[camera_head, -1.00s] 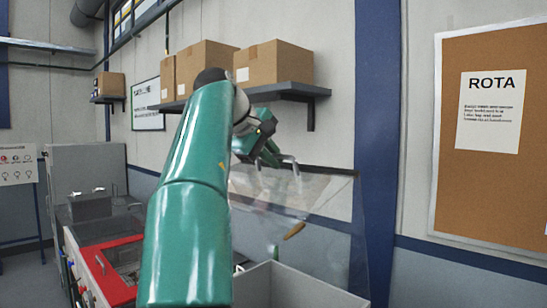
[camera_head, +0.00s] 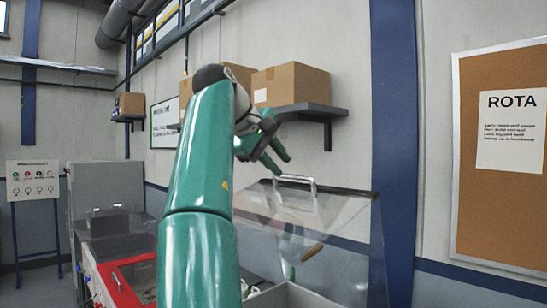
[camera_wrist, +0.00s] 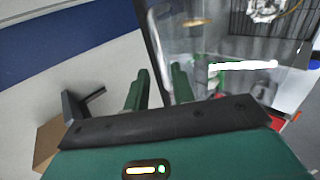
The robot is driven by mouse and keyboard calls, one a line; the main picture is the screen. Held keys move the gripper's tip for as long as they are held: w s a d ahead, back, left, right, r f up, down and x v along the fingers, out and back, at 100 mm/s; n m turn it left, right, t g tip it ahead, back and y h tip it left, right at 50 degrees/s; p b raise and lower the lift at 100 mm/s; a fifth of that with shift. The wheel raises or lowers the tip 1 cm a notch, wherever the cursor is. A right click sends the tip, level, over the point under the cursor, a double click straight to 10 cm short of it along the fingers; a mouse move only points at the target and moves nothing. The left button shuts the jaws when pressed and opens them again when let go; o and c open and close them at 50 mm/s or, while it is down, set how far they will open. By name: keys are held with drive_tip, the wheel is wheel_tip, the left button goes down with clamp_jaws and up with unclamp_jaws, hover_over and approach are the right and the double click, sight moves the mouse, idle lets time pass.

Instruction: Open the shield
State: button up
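The shield (camera_head: 345,235) is a clear see-through panel with a dark top edge, standing steeply at the lower middle of the head view. Its pale metal handle (camera_head: 297,182) is near the top edge. My gripper (camera_head: 276,160) is above and slightly left of the handle in the head view.
A shelf (camera_head: 312,110) with cardboard boxes (camera_head: 290,84) is on the wall behind my arm. A grey open-topped box (camera_head: 285,297) is below the shield. A red-edged sink-like unit (camera_head: 125,290) is at lower left. A blue pillar (camera_head: 397,130) stands right of the shield.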

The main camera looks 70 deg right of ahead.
drive_tip(key=shift+w+a+r, duration=0.25)
drive_tip(key=shift+a+r, duration=0.2)
drive_tip(key=shift+a, duration=0.05)
drive_tip(key=shift+a, duration=0.15)
idle(0.5)
